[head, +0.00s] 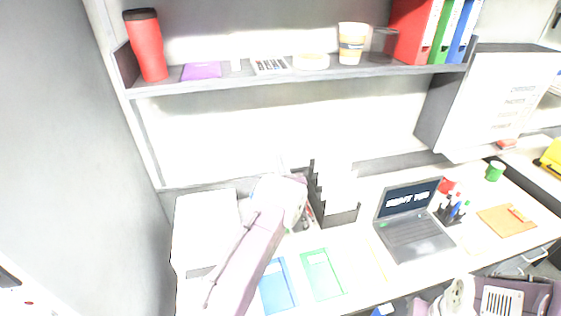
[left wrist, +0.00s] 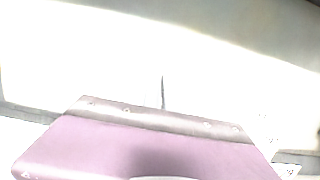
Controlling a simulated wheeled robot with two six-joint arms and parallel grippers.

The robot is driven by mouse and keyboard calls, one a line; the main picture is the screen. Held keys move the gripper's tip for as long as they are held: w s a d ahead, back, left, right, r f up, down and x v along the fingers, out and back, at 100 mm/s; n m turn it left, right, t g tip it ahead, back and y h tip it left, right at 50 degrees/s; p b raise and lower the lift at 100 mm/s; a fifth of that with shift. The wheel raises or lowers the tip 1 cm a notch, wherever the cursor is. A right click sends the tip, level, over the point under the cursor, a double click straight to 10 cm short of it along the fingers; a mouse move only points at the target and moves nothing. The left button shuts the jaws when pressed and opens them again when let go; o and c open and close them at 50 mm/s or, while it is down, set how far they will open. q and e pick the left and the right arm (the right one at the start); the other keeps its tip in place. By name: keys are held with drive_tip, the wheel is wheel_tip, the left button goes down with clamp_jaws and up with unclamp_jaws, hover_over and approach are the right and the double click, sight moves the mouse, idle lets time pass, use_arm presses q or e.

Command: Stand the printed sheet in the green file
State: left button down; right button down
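A green file (head: 322,274) lies flat on the desk's front part, between a blue file (head: 277,287) and a pale yellow strip. A green binder (head: 447,30) also stands on the shelf. My left arm reaches up over the desk, and its gripper (head: 282,162) is near the wall, left of the black tray rack. In the left wrist view a thin dark upright line (left wrist: 162,92) rises beyond my purple wrist; I cannot tell whether it is a sheet edge or the fingers. No printed sheet can be made out against the white background.
A white printer-like box (head: 205,230) stands left of my arm. A black tray rack (head: 340,214) with white paper stands behind the files. An open laptop (head: 412,225), a pen holder (head: 452,212) and a clipboard (head: 507,220) are to the right. A shelf (head: 290,78) overhangs the desk.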

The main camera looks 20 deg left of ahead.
use_arm(q)
drive_tip(key=shift+s+f, duration=0.1)
drive_tip(key=shift+f, duration=0.1)
wheel_tip(320, 180, down, 8)
drive_tip(key=b, duration=0.6)
drive_tip(key=shift+r+b, duration=0.2)
drive_tip(key=shift+b, duration=0.1)
drive_tip(key=c, duration=1.6)
unclamp_jaws()
drive_tip(key=b+v, duration=0.1)
drive_tip(key=v, duration=0.7)
drive_tip(key=shift+s+d+f+b, duration=0.1)
drive_tip(key=shift+s+d+b, duration=0.15)
drive_tip(key=shift+s+b, duration=0.05)
